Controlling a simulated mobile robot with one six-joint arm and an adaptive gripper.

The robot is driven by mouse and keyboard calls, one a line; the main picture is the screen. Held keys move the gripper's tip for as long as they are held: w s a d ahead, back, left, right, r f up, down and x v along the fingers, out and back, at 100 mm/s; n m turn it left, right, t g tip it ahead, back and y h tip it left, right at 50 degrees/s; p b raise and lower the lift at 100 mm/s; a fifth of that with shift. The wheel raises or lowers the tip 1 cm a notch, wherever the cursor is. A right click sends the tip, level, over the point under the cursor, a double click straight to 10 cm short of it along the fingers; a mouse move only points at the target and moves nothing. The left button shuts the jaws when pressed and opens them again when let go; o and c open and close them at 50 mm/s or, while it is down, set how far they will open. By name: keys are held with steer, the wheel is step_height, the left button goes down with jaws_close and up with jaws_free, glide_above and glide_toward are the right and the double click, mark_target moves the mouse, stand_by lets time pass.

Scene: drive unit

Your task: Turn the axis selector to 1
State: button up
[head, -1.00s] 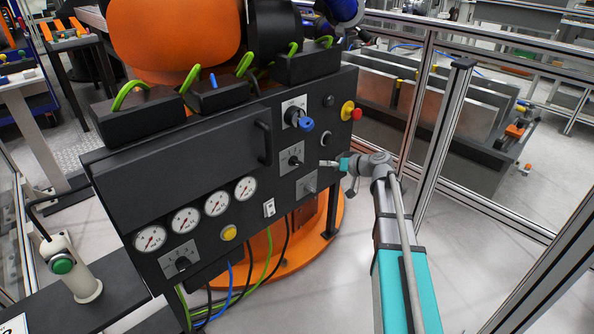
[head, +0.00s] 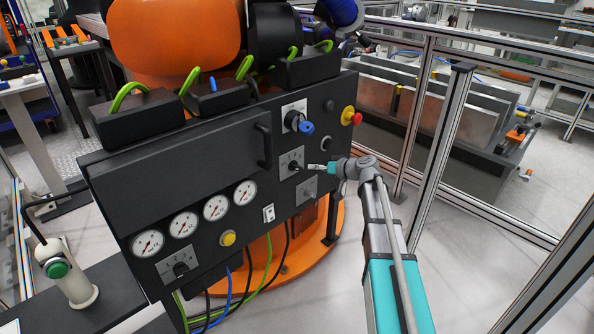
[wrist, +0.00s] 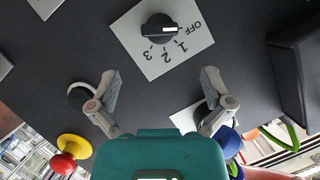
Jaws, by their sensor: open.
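A selector knob (head: 293,164) sits on a light square plate on the dark panel. In the wrist view this black knob (wrist: 158,28) has a white line, and its plate (wrist: 135,32) is marked OFF, 1, 2, 3. The line appears to lie toward OFF. No name for the selector is readable. My gripper (head: 314,168) is just right of the knob in the head view, close to the panel. In the wrist view my gripper (wrist: 161,82) is open and empty, with its fingers wide apart and the knob beyond them, not between them.
Another selector (head: 180,268) is at the panel's lower left. A fence post (head: 440,155) stands right of my arm.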

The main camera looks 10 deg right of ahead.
mark_target(301, 168)
steer(key=b+x, duration=0.2)
steer(key=x, duration=0.7)
steer(key=shift+f+b, duration=0.1)
steer(key=shift+b, duration=0.25)
steer(key=c, duration=1.1)
steer(key=shift+c, duration=0.2)
steer(key=shift+w, duration=0.1)
steer(key=m+y+b, duration=0.1)
steer(key=m+b, duration=0.1)
steer(key=m, duration=0.1)
steer(key=shift+d+f+g+y, duration=0.1)
steer(key=shift+f+g+y, duration=0.05)
steer(key=shift+g+y, duration=0.2)
steer(key=shift+m+y+b, duration=0.75)
steer(key=shift+m+b, duration=0.15)
steer(key=shift+m, duration=0.5)
